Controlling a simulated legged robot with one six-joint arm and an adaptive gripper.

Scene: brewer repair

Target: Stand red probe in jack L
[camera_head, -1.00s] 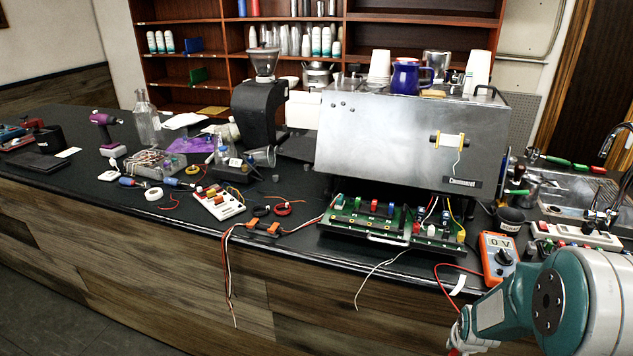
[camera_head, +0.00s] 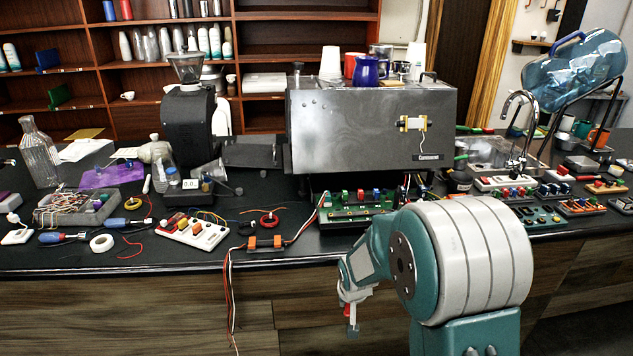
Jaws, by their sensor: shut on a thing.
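My gripper (camera_head: 352,318) hangs low in front of the counter's front edge, below my arm's teal and white links. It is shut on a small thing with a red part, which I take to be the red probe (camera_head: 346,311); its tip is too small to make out. I cannot pick out jack L by any label. The green circuit board (camera_head: 340,213) with coloured blocks lies under the steel brewer (camera_head: 370,130), and my arm hides its right part. The orange multimeter is hidden behind my arm.
Small coloured modules (camera_head: 585,206) and a white power strip (camera_head: 505,183) lie on the right of the counter by the sink. A terminal block (camera_head: 265,243) with hanging wires sits at the front edge. A white switch box (camera_head: 192,231) and screwdrivers lie to the left.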

